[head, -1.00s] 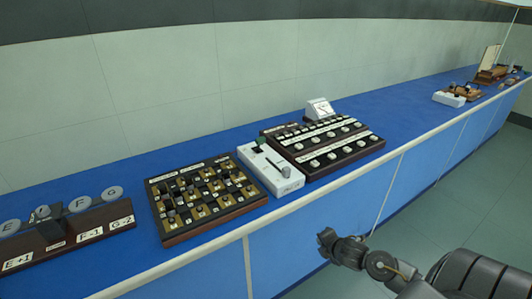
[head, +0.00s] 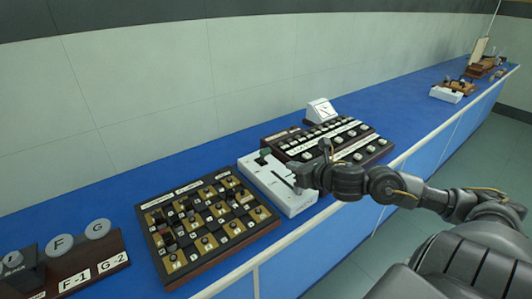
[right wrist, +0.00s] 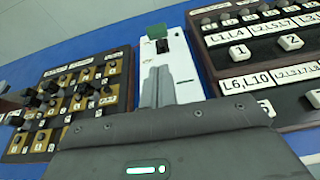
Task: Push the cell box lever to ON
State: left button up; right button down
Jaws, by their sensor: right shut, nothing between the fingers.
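The cell box (head: 257,180) is a long white box on the blue bench, with a dark slot along its top and a small green piece (head: 262,154) at its far end. My right gripper (head: 296,174) is over the right side of the box's near half, and its fingers are shut and empty. In the right wrist view the closed fingers (right wrist: 157,86) point along the white box (right wrist: 182,62) towards the green piece (right wrist: 158,32). My left gripper is not in view.
A board of dark knobs on gold squares (head: 205,220) stands close on the left. A dark box with rows of white buttons (head: 345,150) stands close on the right, with a white meter (head: 321,110) behind. The bench's pale front edge (head: 235,277) runs in front.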

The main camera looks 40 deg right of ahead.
aim_at(263, 156)
jog(key=shift+w+a, duration=0.1)
jog(key=shift+w, duration=0.4)
jog(key=shift+w+a, duration=0.15)
jog(key=shift+w, duration=0.05)
jog(key=shift+s+r, duration=0.1)
jog(key=shift+s, duration=0.05)
jog(key=shift+s+d+r, duration=0.15)
jog(key=shift+s+d, duration=0.1)
jog(key=shift+s, duration=0.15)
jog(key=shift+w+d+f, duration=0.1)
jog(key=shift+w+f, duration=0.1)
jog(key=shift+w, duration=0.3)
jog(key=p+x, duration=0.1)
jog(key=x, duration=0.2)
jog(key=shift+w+r, duration=0.1)
jog(key=shift+w, duration=0.05)
jog(key=p+x, duration=0.1)
jog(key=x, duration=0.4)
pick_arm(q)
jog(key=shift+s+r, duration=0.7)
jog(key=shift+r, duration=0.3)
pick_arm(e)
jog(key=shift+w+f, duration=0.35)
jog(key=shift+w, duration=0.1)
